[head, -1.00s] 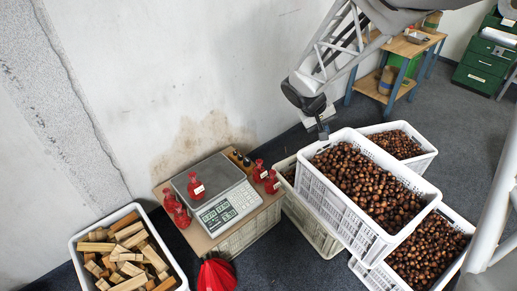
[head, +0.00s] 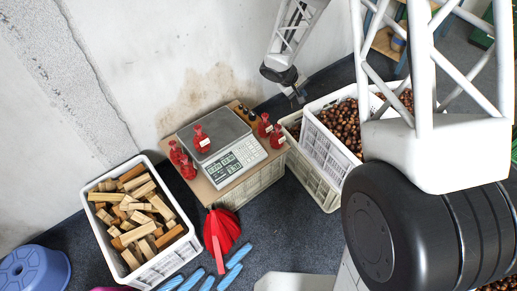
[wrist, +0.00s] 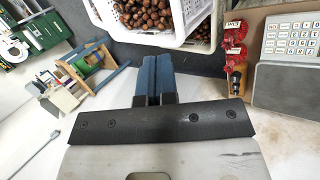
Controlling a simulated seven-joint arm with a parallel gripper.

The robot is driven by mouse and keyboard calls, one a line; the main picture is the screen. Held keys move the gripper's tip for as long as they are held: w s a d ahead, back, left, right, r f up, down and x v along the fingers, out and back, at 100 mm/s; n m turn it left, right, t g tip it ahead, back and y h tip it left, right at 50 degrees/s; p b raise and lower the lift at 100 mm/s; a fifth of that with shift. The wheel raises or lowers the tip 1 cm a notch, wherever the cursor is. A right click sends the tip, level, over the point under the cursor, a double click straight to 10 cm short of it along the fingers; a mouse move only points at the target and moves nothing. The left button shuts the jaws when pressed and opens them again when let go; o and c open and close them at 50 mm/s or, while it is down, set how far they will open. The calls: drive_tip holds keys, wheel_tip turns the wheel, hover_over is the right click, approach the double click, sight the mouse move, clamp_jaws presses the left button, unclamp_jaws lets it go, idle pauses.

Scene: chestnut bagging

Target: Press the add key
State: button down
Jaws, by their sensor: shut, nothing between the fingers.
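The weighing scale (head: 215,137) stands on a wooden board, with a flat grey pan and a light panel of keys (head: 246,150) beside a display (head: 218,166). The single add key is too small to tell apart. In the wrist view the keypad (wrist: 292,38) shows at the upper right. One red bag (head: 201,138) stands on the scale. My gripper (head: 299,97) is above the chestnut crate's left corner, to the right of the scale and apart from it. In the wrist view its blue fingers (wrist: 154,78) are together and empty.
Red bags (head: 265,126) stand right of the scale, others (head: 181,160) to its left. White crates of chestnuts (head: 322,137) are at the right. A crate of wood blocks (head: 107,181) is at the left.

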drive_tip(key=w+a+f+n+t, duration=0.1)
drive_tip(key=w+a+f, duration=0.25)
drive_tip(key=f, duration=0.55)
drive_tip(key=w+a+f+n, duration=0.2)
drive_tip(key=w+a+f, duration=0.15)
drive_tip(key=f, duration=0.55)
drive_tip(key=n+t, duration=0.1)
drive_tip(key=n, duration=0.2)
hover_over(258, 148)
drive_tip(key=s+d, duration=0.3)
wheel_tip(258, 148, down, 19)
drive_tip(key=shift+s+r, duration=0.15)
drive_tip(key=shift+w+a+f, duration=0.3)
drive_tip(key=shift+f, duration=1.1)
drive_tip(key=shift+w+a+f, duration=0.35)
drive_tip(key=shift+f, duration=1.05)
drive_tip(key=shift+w+a+f, duration=0.3)
drive_tip(key=shift+f, duration=1.1)
